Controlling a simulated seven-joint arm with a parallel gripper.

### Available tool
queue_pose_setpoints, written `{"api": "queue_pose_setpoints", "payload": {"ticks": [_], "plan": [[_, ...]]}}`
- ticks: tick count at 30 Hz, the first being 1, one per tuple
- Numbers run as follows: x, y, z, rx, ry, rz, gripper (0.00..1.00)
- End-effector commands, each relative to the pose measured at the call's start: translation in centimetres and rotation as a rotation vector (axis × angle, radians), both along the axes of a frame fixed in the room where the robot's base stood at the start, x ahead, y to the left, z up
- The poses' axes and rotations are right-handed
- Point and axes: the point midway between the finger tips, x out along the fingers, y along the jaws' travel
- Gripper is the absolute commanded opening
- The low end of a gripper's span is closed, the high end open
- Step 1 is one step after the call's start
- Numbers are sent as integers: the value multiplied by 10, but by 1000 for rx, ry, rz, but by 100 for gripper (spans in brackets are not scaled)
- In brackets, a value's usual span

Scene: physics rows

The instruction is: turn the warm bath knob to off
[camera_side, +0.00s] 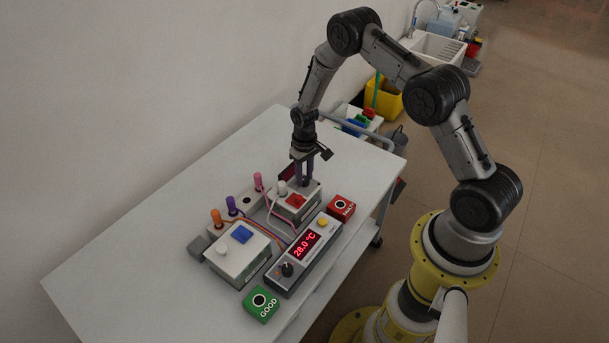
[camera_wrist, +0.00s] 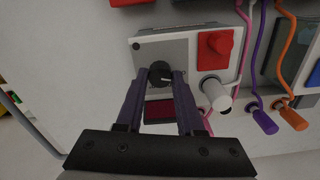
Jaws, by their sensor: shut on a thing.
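My gripper (camera_side: 303,178) reaches straight down onto the grey-white box with the red square top piece (camera_side: 295,201). In the wrist view, my gripper (camera_wrist: 161,76) has its two purple fingers shut on a small black knob (camera_wrist: 160,71), one finger on each side. A pale pointer mark shows on the knob, pointing roughly right. The box (camera_wrist: 145,50) also carries the red piece (camera_wrist: 213,50) and a white cylinder (camera_wrist: 215,93). A dark red panel (camera_wrist: 159,110) shows between the fingers. The fingers hide this knob in the side view. I cannot read any knob labels.
A grey unit with a red display reading 28.0 °C (camera_side: 306,244) has another black knob (camera_side: 287,269). A white box with a blue square (camera_side: 241,234), a green block (camera_side: 261,303), a red block (camera_side: 341,206) and corded plugs stand close by. The table's left part (camera_side: 110,255) is clear.

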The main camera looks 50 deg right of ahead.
Motion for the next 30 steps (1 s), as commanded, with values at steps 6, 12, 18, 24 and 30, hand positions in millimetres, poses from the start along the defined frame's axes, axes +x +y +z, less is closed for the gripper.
{"api": "queue_pose_setpoints", "payload": {"ticks": [6,12,18,24,30], "plan": [[0,0,1,0,2,25,0],[0,0,1,0,2,27,0],[0,0,1,0,1,27,48],[0,0,0,0,1,26,67],[0,0,1,0,0,25,67]]}}
